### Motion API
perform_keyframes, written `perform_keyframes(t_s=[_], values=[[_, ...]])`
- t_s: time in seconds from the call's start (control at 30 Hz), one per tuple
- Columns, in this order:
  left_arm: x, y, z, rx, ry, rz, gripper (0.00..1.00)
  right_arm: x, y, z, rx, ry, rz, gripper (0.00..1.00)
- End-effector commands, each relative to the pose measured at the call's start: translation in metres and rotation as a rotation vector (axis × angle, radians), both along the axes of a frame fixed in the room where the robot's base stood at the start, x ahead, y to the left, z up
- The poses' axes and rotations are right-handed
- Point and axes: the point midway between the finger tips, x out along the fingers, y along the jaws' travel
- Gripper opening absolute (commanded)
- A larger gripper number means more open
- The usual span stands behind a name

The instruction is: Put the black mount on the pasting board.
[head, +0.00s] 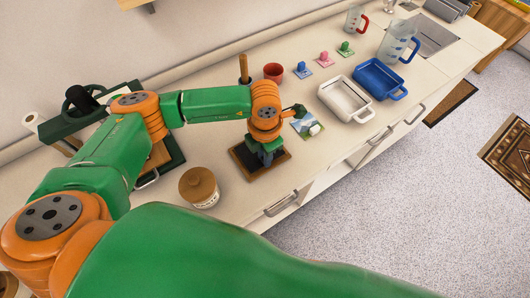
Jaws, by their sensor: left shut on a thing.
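The black mount (243,157) is a dark flat square. It shows within the brown edges of the pasting board (272,174) on the counter, in the middle of the head view. My left gripper (266,158) points down over the mount and is shut on it. The fingertips are small and partly hidden by the wrist. I cannot tell whether the mount touches the board or hangs just above it. My right gripper is not in view.
A jar with a brown lid (199,186) stands left of the board. A landscape print (303,122) with a white block lies to its right. Beyond are a red pot (273,72), a white tray (345,99) and a blue tray (378,80). A green-framed press (172,152) stands left.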

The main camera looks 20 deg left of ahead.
Motion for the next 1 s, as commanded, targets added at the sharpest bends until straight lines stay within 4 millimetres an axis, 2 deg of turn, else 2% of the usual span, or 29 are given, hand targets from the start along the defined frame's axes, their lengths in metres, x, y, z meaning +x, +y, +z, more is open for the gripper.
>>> perform_keyframes(t_s=[0.03,0.07,0.43,0.47,0.53,0.57,0.83,0.9,1.0], values=[[-0.001,0.0,-0.001,0.0,0.003,0.001,0.0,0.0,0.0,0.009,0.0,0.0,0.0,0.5],[0.0,-0.001,-0.005,-0.001,0.002,0.002,0.0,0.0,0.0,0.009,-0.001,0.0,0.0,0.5],[0.0,-0.001,-0.015,-0.002,-0.001,0.001,0.0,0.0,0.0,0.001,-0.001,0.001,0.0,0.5],[0.0,-0.001,-0.013,-0.002,-0.001,0.001,0.27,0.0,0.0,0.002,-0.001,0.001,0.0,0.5],[0.0,-0.001,-0.013,-0.002,-0.001,0.001,0.46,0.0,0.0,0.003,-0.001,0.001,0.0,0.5],[0.0,-0.001,-0.013,-0.002,-0.001,0.001,0.49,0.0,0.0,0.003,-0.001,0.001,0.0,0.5],[0.0,-0.001,-0.011,-0.002,-0.001,0.001,0.49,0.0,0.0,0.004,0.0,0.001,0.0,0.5],[0.0,-0.001,-0.006,-0.002,-0.001,0.001,0.49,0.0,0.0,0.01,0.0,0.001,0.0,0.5],[0.002,-0.001,0.004,-0.004,-0.006,0.0,0.49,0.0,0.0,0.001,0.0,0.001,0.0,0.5]])
